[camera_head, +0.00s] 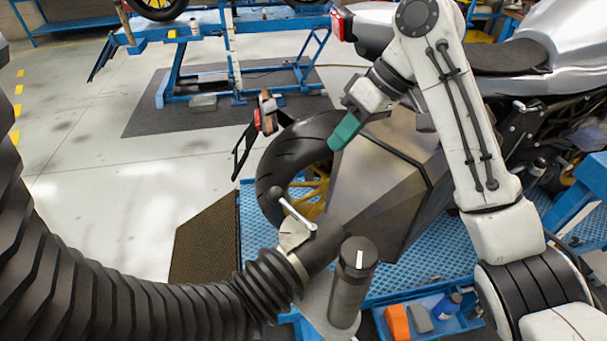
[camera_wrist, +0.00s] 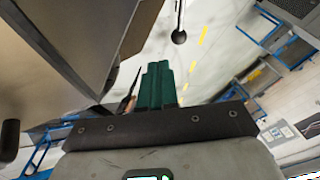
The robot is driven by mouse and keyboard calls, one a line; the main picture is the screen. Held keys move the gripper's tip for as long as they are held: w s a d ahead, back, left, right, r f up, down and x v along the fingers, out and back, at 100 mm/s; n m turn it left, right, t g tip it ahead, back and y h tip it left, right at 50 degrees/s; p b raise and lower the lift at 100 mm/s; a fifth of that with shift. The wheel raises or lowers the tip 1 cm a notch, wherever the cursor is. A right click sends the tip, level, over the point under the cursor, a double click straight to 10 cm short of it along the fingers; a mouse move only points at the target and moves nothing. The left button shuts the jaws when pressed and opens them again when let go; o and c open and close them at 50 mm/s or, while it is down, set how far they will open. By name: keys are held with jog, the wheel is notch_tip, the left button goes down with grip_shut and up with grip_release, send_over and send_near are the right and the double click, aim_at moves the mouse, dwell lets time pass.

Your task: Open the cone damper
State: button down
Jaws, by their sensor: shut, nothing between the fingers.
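The cone (camera_head: 385,190) is a large grey metal hood in front of the motorcycle's rear wheel. Its narrow end meets a pale damper collar (camera_head: 292,236) and a ribbed black hose. The damper lever (camera_head: 297,214) is a thin silver rod with a dark ball knob, slanting up to the left from the collar. In the wrist view the lever's ball knob (camera_wrist: 179,37) hangs beyond my fingertips. My gripper (camera_head: 343,134) has green fingers, shut and empty, over the cone's upper edge and apart from the lever. The fingers (camera_wrist: 157,72) point ahead in the wrist view, with the cone (camera_wrist: 85,40) on the left.
A dark post with a knob (camera_head: 354,278) stands right of the collar. The ribbed hose (camera_head: 120,305) fills the lower left. A blue tray (camera_head: 455,323) holds small items. The rear tyre (camera_head: 267,180) is behind the cone. Open floor (camera_head: 110,200) lies to the left.

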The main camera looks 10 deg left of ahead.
aim_at(291, 212)
jog(key=s+a+p+x, duration=0.1)
jog(key=s+p+x, duration=0.1)
jog(key=x, duration=1)
jog(key=shift+s, duration=0.45)
jog(key=shift+a+r, duration=0.1)
jog(key=shift+a, duration=0.15)
